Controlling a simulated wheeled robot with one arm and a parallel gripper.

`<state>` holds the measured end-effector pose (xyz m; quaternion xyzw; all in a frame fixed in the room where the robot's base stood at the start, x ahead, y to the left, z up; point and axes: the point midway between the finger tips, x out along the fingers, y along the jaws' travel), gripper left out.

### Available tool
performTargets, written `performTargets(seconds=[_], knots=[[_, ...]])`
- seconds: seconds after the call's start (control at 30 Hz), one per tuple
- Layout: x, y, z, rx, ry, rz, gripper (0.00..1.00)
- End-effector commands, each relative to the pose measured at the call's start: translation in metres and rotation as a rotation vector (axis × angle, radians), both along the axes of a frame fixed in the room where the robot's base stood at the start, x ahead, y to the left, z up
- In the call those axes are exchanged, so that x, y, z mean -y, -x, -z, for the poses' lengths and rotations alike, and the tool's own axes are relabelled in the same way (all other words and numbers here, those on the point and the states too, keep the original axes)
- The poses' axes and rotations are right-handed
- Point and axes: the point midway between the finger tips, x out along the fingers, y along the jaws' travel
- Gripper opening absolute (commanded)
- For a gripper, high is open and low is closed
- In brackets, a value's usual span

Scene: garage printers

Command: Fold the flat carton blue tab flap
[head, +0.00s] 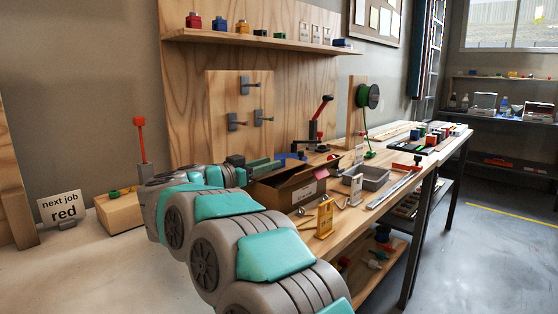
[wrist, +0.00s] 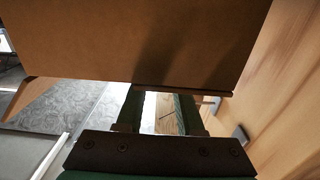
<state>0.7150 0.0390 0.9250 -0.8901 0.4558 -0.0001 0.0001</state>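The brown cardboard carton (head: 285,190) stands on the workbench in the head view, its top open and dark inside. A flap at its right end stands up and carries a pinkish label (head: 322,173). I cannot make out a blue tab on it. My gripper (head: 264,165) is at the carton's far left side, with its green fingers showing beside the rim. In the wrist view a broad cardboard panel (wrist: 130,40) fills the top. My two green fingers (wrist: 160,96) are apart with nothing seen between them, and their tips reach the panel's lower edge. Contact is unclear.
A grey tray (head: 372,178) and a yellow bracket (head: 325,218) stand right of the carton. A red-handled clamp (head: 318,125) and a green spool (head: 368,96) stand behind. My arm hides the bench's left part. The floor at right is free.

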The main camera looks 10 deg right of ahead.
Motion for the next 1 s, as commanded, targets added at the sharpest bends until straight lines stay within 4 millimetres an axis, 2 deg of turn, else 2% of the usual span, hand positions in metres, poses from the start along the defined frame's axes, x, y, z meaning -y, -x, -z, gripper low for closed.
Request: performTargets(seconds=[0.1, 0.3, 0.67, 1.0], knots=[[0.017, -0.011, 0.0, -0.001, 0.001, 0.004, 0.36], [0.032, -0.024, 0.001, -0.002, 0.002, 0.001, 0.36], [0.037, -0.027, 0.001, -0.002, 0.001, -0.001, 0.36], [0.037, -0.027, 0.001, -0.001, 0.001, -0.001, 0.0]])
